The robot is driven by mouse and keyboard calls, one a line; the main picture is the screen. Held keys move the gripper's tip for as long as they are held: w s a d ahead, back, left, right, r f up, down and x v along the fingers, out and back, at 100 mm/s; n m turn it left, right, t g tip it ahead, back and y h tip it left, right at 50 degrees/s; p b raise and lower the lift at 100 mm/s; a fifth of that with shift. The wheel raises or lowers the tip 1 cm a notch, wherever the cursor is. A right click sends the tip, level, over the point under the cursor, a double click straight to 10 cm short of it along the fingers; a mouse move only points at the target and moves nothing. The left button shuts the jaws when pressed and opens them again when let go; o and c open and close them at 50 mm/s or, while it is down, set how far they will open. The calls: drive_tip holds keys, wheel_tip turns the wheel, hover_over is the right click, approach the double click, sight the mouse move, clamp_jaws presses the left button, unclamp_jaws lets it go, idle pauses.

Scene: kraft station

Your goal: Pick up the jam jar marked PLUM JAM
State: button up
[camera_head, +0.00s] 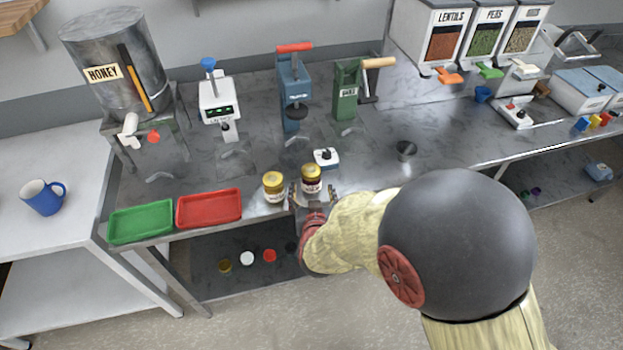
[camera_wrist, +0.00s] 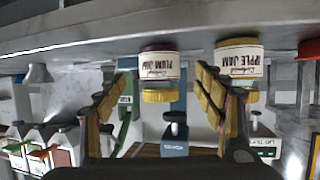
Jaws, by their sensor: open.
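The plum jam jar (camera_head: 311,179), with a gold lid and a white label, stands upright on the steel counter. In the upside-down wrist view the jar (camera_wrist: 159,68) reads PLUM JAM and lies between my fingers, with room on both sides. My gripper (camera_head: 312,197) is open at the counter's front edge, just in front of this jar. The fingertips (camera_wrist: 166,78) also show in the wrist view. I cannot tell how far they reach around the jar.
A red tray (camera_head: 209,208) and a green tray (camera_head: 141,222) lie left of the jars. A small white-and-blue device with a black knob (camera_head: 326,157) stands close behind the plum jar. A metal cup (camera_head: 405,150) stands to the right. Several presses line the back.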

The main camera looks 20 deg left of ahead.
drive_tip(key=x, duration=0.2)
drive_tip(key=b+x, duration=0.1)
drive_tip(key=x, duration=0.3)
drive_tip(key=shift+w+a+r+b, duration=0.1)
drive_tip(key=shift+w+r+b, duration=0.2)
drive_tip(key=shift+b, duration=0.1)
drive_tip(key=shift+c, duration=1)
drive_tip(key=c, duration=1.4)
